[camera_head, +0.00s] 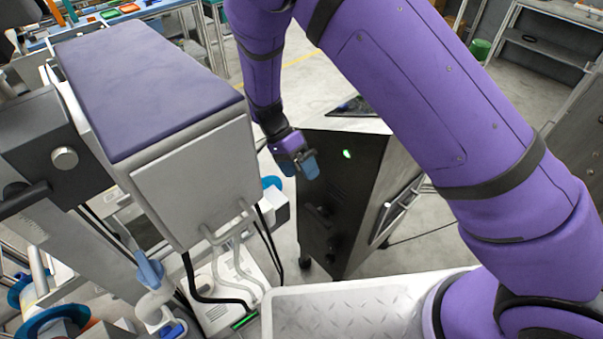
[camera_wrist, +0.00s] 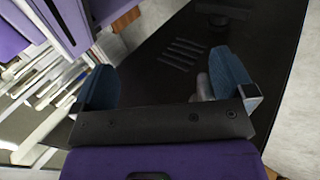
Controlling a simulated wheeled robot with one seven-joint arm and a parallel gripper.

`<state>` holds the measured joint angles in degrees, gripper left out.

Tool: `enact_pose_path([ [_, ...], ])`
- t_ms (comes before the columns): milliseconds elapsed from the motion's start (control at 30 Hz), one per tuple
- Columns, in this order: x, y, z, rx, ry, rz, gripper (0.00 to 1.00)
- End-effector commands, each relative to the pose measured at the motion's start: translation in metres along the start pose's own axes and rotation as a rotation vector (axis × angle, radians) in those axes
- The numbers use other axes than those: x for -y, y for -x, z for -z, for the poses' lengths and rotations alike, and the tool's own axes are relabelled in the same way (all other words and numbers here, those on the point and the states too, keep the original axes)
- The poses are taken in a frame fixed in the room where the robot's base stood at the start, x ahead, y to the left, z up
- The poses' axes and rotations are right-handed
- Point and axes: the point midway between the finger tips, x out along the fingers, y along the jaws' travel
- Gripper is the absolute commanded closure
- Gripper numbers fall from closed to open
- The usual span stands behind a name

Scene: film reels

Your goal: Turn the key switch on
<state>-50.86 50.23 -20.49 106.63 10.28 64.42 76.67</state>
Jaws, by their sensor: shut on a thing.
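A dark cabinet (camera_head: 341,190) stands at the middle of the head view, with a small lit green spot (camera_head: 347,154) on it. My gripper (camera_head: 303,166), with blue fingertips, is at the cabinet's upper left front. In the wrist view my gripper (camera_wrist: 164,88) faces the black panel (camera_wrist: 150,72). A small grey piece (camera_wrist: 203,88), which looks like the key switch, shows between the fingers, against the right one. My gripper is shut on it, though contact at the left finger is not clear. The switch's turn angle cannot be made out.
A grey machine with a purple top (camera_head: 150,85) stands close on the left, with cables below it. Dark knobs (camera_head: 332,245) sit low on the cabinet front. A metal tread plate (camera_head: 345,312) is in the foreground.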

Motion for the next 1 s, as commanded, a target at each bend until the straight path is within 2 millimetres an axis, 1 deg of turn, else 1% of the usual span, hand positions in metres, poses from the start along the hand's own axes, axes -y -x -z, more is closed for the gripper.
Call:
enact_pose_path([
  [33, -0.007, 0.009, 0.005, 0.003, -0.012, -0.009, 0.19],
  [467, -0.007, 0.033, 0.01, 0.001, -0.018, -0.013, 0.19],
  [533, -0.006, 0.037, 0.009, 0.002, -0.016, -0.013, 0.24],
  [567, -0.006, 0.039, 0.009, 0.002, -0.016, -0.013, 0.3],
  [600, -0.006, 0.041, 0.009, 0.002, -0.015, -0.012, 0.62],
  [1000, -0.003, 0.066, 0.008, 0.002, -0.01, -0.006, 0.62],
])
